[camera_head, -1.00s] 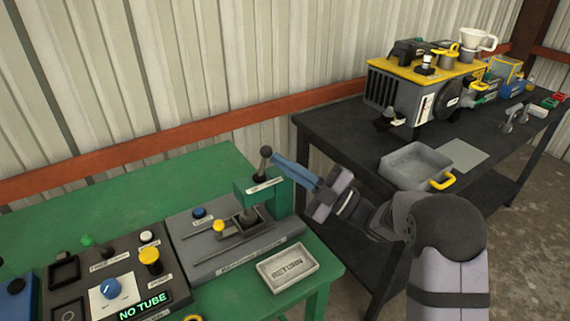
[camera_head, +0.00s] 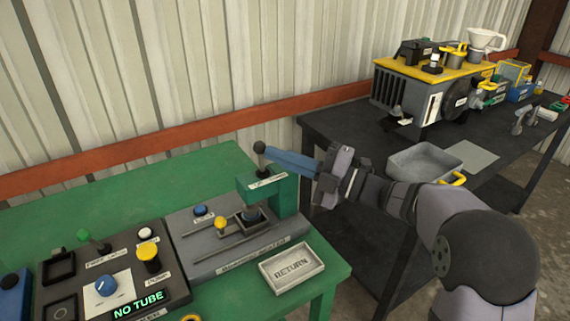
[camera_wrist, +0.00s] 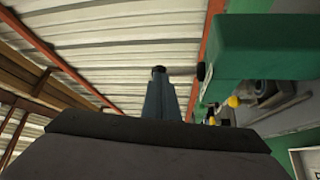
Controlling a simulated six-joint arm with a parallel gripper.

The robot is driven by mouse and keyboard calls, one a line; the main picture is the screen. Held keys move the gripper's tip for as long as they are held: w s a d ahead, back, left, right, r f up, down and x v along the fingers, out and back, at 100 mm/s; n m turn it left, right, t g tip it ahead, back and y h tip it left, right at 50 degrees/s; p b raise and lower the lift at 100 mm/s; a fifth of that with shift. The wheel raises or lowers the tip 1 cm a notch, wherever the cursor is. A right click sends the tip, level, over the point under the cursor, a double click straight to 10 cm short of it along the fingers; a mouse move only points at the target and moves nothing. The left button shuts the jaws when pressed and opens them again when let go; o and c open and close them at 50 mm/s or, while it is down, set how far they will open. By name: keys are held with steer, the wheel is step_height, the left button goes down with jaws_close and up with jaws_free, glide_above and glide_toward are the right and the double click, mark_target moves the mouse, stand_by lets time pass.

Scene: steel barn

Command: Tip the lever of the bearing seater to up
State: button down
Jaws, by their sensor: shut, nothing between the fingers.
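The bearing seater (camera_head: 288,197) is a green press frame on a grey base at the green table's right end. Its lever (camera_head: 260,148) is a short dark stem with a black ball knob, standing nearly upright on the green top. My gripper (camera_head: 269,155) has blue fingers, shut and empty, reaching in from the right with the tips right at the lever knob. I cannot tell whether they touch it.
A grey RETURN tray (camera_head: 291,276) sits in front of the seater. A control panel (camera_head: 122,260) reading NO TUBE is at its left. The corrugated wall and red rail (camera_head: 150,147) run behind. A dark table (camera_head: 350,130) with a yellow-topped machine (camera_head: 432,82) stands at right.

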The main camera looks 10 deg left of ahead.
steer(key=shift+s+a+r+n+h+b, duration=0.1)
steer(key=shift+s+a+n+h+b, duration=0.3)
steer(key=shift+n, duration=0.3)
steer(key=shift+s+a+r+n+h+b, duration=0.1)
steer(key=shift+s+a+n+h+b, duration=0.2)
steer(key=shift+n+h, duration=0.3)
steer(key=shift+d, duration=0.1)
steer(key=s+d+b, duration=0.2)
steer(key=d+b, duration=0.1)
steer(key=d, duration=1)
steer(key=shift+s+d, duration=0.15)
steer(key=shift+d, duration=0.15)
